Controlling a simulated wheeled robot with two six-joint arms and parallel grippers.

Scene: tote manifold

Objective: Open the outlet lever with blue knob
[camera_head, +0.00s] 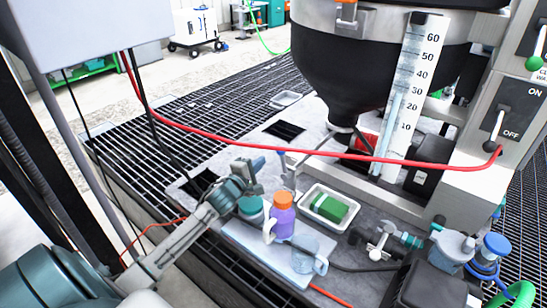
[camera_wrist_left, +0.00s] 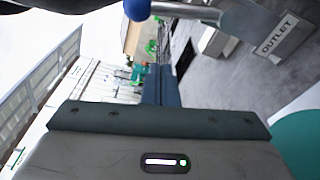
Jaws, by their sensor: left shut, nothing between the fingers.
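The outlet lever's blue knob (camera_wrist_left: 138,10) is at the top of the left wrist view. Its metal handle (camera_wrist_left: 195,12) runs right toward the OUTLET label (camera_wrist_left: 282,36). My right gripper is out of view.
A teal-lidded jar (camera_head: 250,207), a purple bottle with an orange cap (camera_head: 281,215) and a clear jug (camera_head: 306,258) stand close below my gripper. A white tray (camera_head: 312,220) holds a green block. A red hose (camera_head: 330,155) crosses above.

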